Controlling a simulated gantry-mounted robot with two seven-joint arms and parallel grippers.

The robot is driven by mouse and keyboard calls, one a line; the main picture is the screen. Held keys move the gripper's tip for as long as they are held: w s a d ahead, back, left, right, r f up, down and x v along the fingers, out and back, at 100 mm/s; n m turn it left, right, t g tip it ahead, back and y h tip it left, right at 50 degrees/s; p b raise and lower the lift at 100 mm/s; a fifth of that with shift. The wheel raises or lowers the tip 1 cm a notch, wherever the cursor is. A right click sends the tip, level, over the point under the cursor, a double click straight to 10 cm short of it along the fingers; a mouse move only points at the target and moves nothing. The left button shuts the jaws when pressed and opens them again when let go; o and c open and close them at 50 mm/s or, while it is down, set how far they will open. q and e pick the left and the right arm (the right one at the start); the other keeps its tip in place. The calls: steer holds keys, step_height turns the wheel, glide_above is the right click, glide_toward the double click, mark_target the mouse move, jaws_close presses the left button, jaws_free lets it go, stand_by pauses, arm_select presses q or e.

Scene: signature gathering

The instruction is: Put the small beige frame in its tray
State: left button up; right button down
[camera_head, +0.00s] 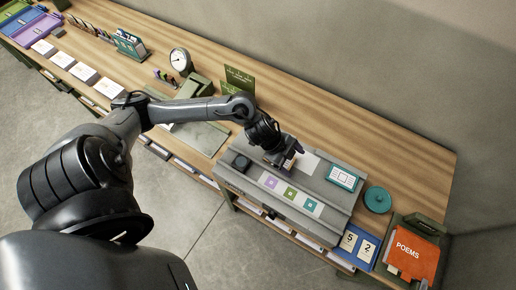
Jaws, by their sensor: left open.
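My left gripper (287,163) is over the grey sloped stand (325,212), reaching in from the left, with its jaws open. A small pale, beige-looking piece (289,160) shows at its fingertips; it is too small and too covered to tell whether it is the small beige frame, or whether the fingers touch it. A white sheet (309,164) lies just right of the gripper. I cannot tell which container is the frame's tray. My right gripper is not in view.
A teal round lid (378,199), blue number holder (355,246) and orange POEMS book (414,254) stand right. The wooden table (330,130) is clear behind.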

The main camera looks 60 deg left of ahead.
arm_select(q)
steer(key=s+d+r+n+t, duration=0.1)
steer(key=d+n+t, duration=0.15)
steer(key=d, duration=0.55)
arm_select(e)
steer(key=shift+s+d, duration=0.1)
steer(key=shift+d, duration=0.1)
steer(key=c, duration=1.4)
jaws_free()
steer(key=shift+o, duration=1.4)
arm_select(q)
steer(key=s+a+n+g+y, duration=0.2)
steer(key=s+n, duration=0.2)
steer(key=s, duration=0.3)
steer(key=s+a+n+g+y, duration=0.2)
steer(key=s+n, duration=0.3)
steer(key=s, duration=0.2)
steer(key=shift+s+a+r+y, duration=0.25)
steer(key=shift+s+r+y, duration=0.05)
steer(key=shift+s+r, duration=0.1)
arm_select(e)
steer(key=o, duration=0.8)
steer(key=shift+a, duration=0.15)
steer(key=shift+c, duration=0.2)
